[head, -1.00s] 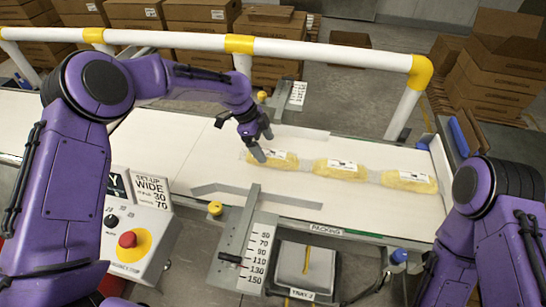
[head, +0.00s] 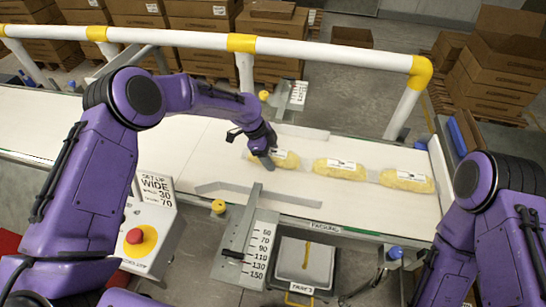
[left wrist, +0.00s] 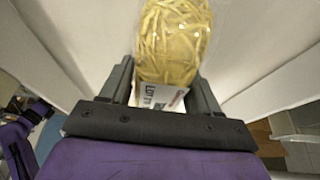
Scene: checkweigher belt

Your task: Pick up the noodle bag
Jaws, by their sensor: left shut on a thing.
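Three clear bags of yellow noodles with white labels lie in a row on the white belt (head: 130,115). The leftmost noodle bag (head: 286,160) is at my left gripper (head: 262,160); the middle bag (head: 340,170) and right bag (head: 406,180) lie apart from the gripper. In the left wrist view the noodle bag (left wrist: 172,40) extends out between the two dark fingers, its label near the palm. My left gripper is shut on this bag, low over the belt. Whether the bag touches the belt is hard to tell. My right gripper is out of view; only my right arm shows.
Grey guide rails (head: 258,197) run along the belt's near side. A scale plate (head: 258,240) and a control box with a red button (head: 134,236) stand in front. A white and yellow rail (head: 330,54) crosses behind, with cartons beyond.

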